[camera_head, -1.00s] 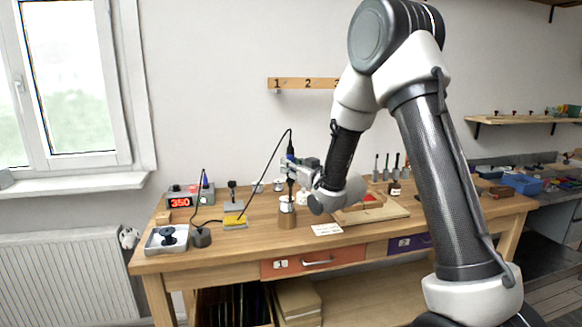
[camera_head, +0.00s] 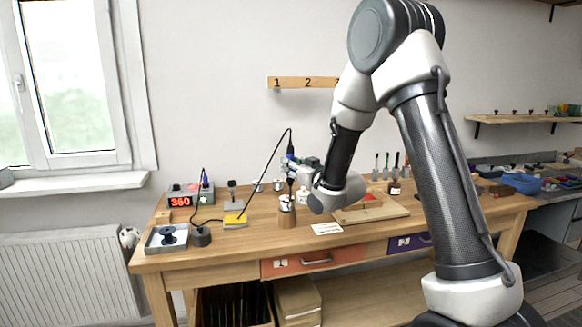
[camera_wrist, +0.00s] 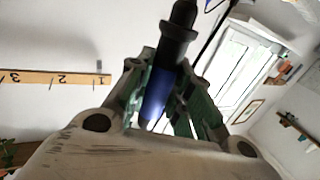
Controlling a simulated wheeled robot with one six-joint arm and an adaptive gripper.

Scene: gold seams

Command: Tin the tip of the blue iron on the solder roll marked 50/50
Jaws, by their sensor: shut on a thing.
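My gripper (camera_head: 291,166) is shut on the blue iron (camera_head: 290,152) and holds it upright, its cable rising from the top. In the wrist view the iron's blue handle (camera_wrist: 157,98) sits between the fingers, with a black collar above. The iron's thin dark lower end points down at a solder roll (camera_head: 286,203) on a round wooden block (camera_head: 287,218). I cannot tell whether the tip touches the roll. Small pale rolls or jars stand behind, among them one (camera_head: 279,185) and another (camera_head: 302,197). No 50/50 mark is readable.
On the bench (camera_head: 260,238) at left are a station reading 350 (camera_head: 180,202), a yellow sponge (camera_head: 235,220), a round black stand (camera_head: 201,237) and a tray (camera_head: 166,238). A wooden board (camera_head: 385,212) lies right. A white card (camera_head: 326,228) lies in front.

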